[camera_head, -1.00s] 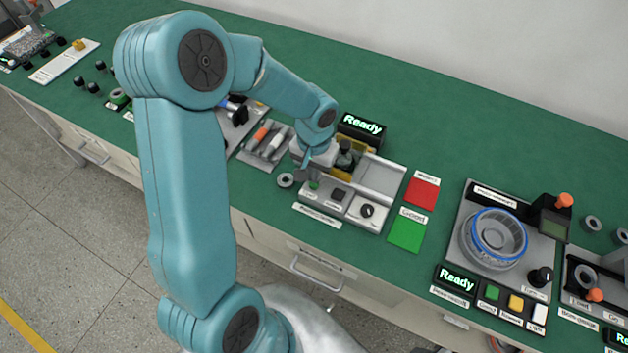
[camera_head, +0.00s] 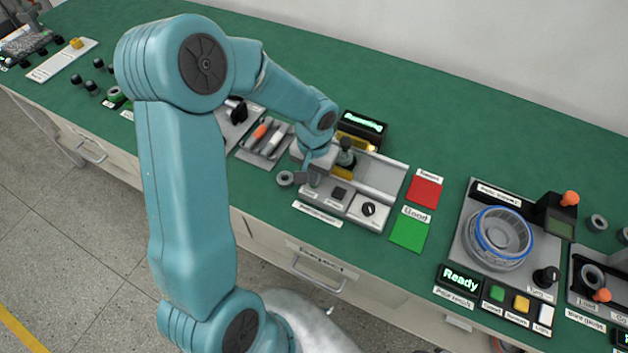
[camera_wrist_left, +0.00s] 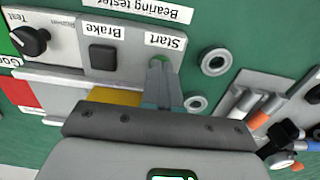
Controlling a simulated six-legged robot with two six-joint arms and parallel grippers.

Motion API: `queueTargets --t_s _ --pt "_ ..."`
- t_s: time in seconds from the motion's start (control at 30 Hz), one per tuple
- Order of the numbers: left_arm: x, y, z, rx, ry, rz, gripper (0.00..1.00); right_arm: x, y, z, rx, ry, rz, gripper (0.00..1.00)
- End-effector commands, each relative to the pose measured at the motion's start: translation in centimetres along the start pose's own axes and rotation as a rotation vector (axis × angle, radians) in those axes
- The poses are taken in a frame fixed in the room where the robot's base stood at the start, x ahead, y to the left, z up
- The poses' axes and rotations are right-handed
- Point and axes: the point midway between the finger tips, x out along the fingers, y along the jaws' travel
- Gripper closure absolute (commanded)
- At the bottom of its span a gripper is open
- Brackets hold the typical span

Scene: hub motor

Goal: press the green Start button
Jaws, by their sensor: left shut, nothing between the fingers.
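The green Start button (camera_wrist_left: 160,60) sits beside the "Start" label on the bearing tester panel (camera_wrist_left: 65,25) in the left wrist view. My left gripper (camera_wrist_left: 160,68) is shut and empty. Its fingertips overlap the button's near edge and appear to be on it; contact itself is hard to tell. In the head view the left gripper (camera_head: 313,182) points down over the front left of the tester and hides the button. The tester's display (camera_head: 362,122) is lit with green text, too blurred to read surely. My right gripper is not in view.
The square dark Brake button (camera_wrist_left: 102,57) and the black Test knob (camera_wrist_left: 30,41) are beside Start. Loose grey rings (camera_wrist_left: 215,62) lie close to the panel. A tool tray (camera_head: 265,145) stands left of the tester; red (camera_head: 424,192) and green (camera_head: 407,233) mats lie right.

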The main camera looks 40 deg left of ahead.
Motion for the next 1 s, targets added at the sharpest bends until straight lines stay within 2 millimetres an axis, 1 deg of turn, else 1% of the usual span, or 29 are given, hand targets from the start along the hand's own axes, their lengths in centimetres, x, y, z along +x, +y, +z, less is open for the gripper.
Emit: queueTargets --t_s 0.17,0.27,0.8,0.9,1.0 --pt "0.0 0.0 0.0 0.0 -0.001 0.0 1.0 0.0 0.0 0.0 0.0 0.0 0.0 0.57" --pt "-0.5 0.0 0.0 0.0 0.0 0.0 1.0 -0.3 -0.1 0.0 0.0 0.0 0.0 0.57" --pt "-6.4 0.0 0.0 0.0 0.001 0.0 1.0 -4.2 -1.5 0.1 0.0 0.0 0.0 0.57" --pt "-7.1 0.0 0.0 0.001 0.0 0.0 1.0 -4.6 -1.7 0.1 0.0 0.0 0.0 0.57" --pt "-7.3 0.0 0.0 0.001 0.0 0.0 1.0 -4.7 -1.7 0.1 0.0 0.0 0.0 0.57"
